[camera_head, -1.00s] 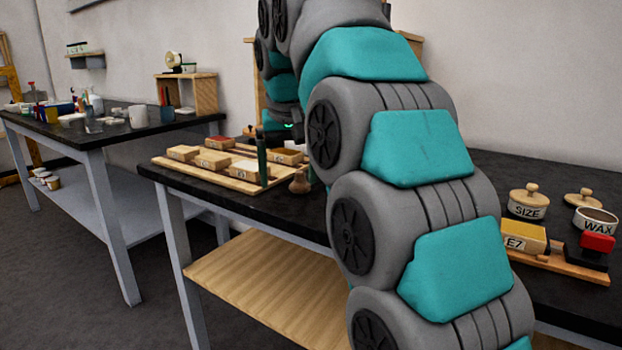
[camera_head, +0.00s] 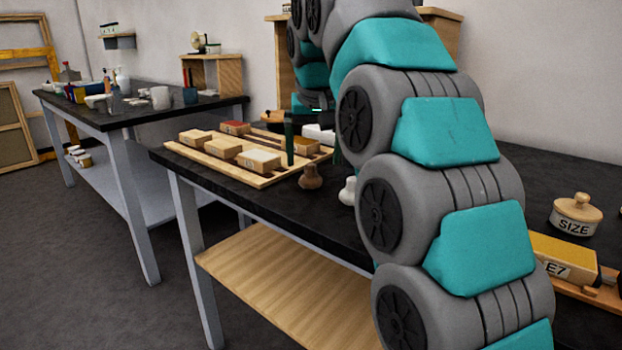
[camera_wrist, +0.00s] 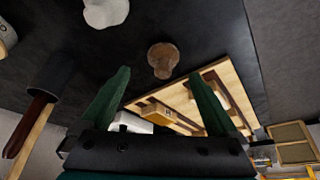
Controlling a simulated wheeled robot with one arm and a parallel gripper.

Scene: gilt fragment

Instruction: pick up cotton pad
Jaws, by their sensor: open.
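A white, rounded, knob-like thing (camera_head: 348,190) stands on the black table right of the slotted wooden tray, partly hidden by my arm. It also shows at the top of the wrist view (camera_wrist: 105,12). It may be the cotton pad, but I cannot be sure. A similar brown one (camera_head: 310,177) stands to its left and shows beyond my fingertips in the wrist view (camera_wrist: 162,60). My gripper (camera_wrist: 158,75) has two green fingers spread wide with nothing between them. In the head view, my gripper (camera_head: 313,145) is over the tray's right end, mostly hidden by my arm.
The wooden tray (camera_head: 240,180) holds several labelled blocks. A white block (camera_head: 318,133) sits behind my finger. A SIZE pot (camera_head: 575,214) and a yellow E7 block (camera_head: 560,257) are at the right. A dark-headed tool (camera_wrist: 45,85) shows in the wrist view.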

